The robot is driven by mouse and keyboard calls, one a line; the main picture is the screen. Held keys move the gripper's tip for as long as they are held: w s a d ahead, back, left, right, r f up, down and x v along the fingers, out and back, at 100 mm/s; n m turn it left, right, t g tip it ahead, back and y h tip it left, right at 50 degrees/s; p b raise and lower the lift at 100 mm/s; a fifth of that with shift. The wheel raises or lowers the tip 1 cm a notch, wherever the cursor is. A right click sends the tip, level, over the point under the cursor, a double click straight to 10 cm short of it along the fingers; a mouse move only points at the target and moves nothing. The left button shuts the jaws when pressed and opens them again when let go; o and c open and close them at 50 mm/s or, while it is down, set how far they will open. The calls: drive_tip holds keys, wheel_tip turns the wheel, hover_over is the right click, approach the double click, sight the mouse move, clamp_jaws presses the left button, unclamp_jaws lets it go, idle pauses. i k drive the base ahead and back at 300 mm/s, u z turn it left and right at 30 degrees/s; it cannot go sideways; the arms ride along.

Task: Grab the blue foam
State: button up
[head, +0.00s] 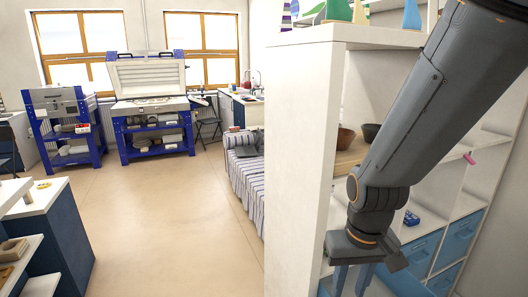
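No thing in the head view is clearly the blue foam. A small blue object (411,218) lies on a white shelf at the right, beyond my arm; it is too small to tell what it is. My gripper (352,284) hangs at the bottom right, pointing down in front of the white shelf unit. Its two fingers are apart with a gap between them, and no object shows in the gap. The lower ends of the fingers are near the bottom edge of the picture. My arm hides part of the shelves.
The white shelf unit's side panel (318,150) stands left of my gripper. It holds bowls (346,138) and blue bins (420,255). A striped sofa (246,180) is behind it. A kiln (150,105) stands at the back. Dark cabinets (60,240) are at left. The middle floor is clear.

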sight(410, 219)
drive_tip(key=u, duration=3.35)
drive_tip(key=k, duration=1.9)
drive_tip(key=z, duration=2.25)
drive_tip(key=i, duration=0.5)
